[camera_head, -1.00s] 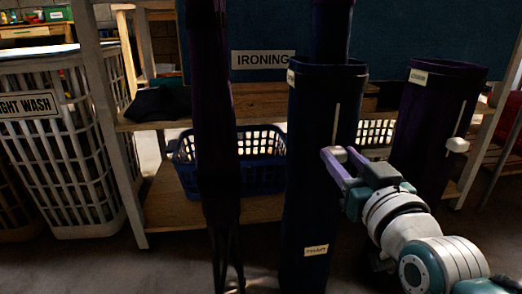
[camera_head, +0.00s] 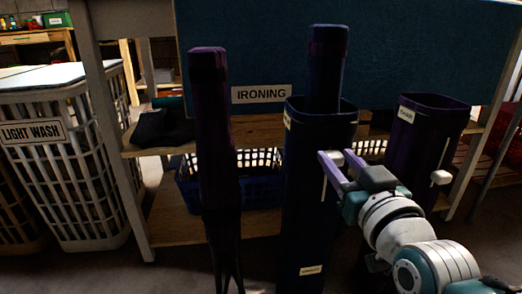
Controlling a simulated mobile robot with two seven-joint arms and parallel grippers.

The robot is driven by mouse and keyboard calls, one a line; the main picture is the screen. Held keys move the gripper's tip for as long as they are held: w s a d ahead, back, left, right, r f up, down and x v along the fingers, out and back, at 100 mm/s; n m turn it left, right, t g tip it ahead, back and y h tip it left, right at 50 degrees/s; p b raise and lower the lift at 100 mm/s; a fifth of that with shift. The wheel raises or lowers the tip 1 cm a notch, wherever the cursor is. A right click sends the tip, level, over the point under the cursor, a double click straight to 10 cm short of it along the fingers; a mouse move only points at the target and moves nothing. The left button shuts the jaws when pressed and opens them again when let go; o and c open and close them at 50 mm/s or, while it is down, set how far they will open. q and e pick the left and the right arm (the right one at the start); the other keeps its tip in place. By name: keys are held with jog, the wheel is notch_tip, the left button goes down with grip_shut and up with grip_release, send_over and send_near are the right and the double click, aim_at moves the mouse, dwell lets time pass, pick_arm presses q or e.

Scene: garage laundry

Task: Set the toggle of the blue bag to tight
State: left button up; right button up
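The tall dark blue bag (camera_head: 305,215) stands upright at the centre, with a dark blue rolled item (camera_head: 326,75) sticking out of its open top. A thin pale slot line (camera_head: 324,189) runs down its front. The bag's pale toggle (camera_head: 336,157) sits between the two purple fingers of my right gripper (camera_head: 337,164), near the upper end of that line. The gripper appears shut on the toggle; the fingers partly hide it. The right arm reaches in from the lower right. My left gripper is not in view.
A purple bag (camera_head: 405,150) stands at right, its pale toggle (camera_head: 441,178) low on its slot. A purple rolled item (camera_head: 214,130) stands upright at left. Behind are a shelf, a blue basket (camera_head: 262,193), an IRONING sign (camera_head: 262,94) and a LIGHT WASH hamper (camera_head: 80,190).

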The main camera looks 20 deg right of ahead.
jog(key=o, duration=0.4)
jog(key=shift+w+r, duration=0.1)
jog(key=shift+w, duration=0.05)
jog(key=shift+o, duration=0.2)
jog(key=p+v, duration=0.4)
jog(key=v, duration=0.6)
jog(key=shift+d, duration=0.1)
